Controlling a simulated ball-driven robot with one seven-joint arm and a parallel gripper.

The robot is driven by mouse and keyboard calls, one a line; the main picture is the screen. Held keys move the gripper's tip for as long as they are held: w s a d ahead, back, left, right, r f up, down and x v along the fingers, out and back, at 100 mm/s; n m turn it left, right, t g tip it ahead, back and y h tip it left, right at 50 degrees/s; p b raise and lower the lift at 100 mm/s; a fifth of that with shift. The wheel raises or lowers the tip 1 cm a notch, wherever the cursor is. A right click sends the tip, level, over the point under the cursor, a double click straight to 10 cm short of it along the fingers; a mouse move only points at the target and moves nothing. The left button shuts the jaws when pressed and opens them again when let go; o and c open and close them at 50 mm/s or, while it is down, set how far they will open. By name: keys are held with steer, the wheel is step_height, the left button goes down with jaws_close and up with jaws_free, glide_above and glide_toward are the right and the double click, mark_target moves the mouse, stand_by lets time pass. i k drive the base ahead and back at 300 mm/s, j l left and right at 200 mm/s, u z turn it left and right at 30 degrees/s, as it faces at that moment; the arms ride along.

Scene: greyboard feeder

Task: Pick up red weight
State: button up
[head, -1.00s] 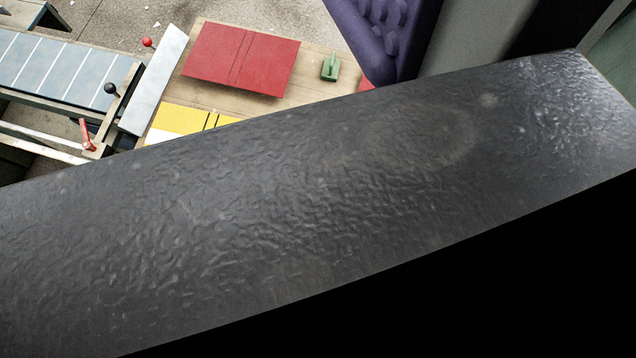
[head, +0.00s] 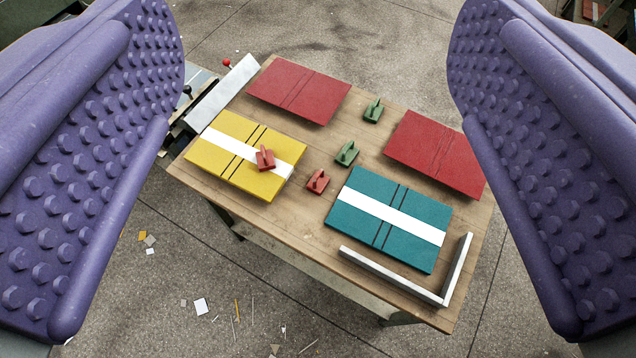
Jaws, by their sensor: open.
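Two red weights with upright grips show in the head view. One red weight (head: 265,159) rests on the white band of the yellow board (head: 223,152). The other red weight (head: 317,181) sits on the bare wooden table (head: 290,224) between the yellow board and the teal board. My gripper (head: 318,170) is open, with its purple studded jaws wide apart at the left and right of the picture. The table lies well beyond the jaws, and nothing is between them at close range.
Green weights (head: 347,153) and (head: 373,111) stand on the table. Red boards (head: 299,91) and (head: 436,153) lie at the back and right; a teal board (head: 390,219) lies in front. A metal corner stop (head: 455,270) edges the front right. A feeder (head: 210,100) adjoins the left. Scraps litter the floor.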

mark_target(319, 182)
steer(key=i+u, duration=0.75)
steer(key=i+l+u, duration=0.2)
steer(key=i+u, duration=0.15)
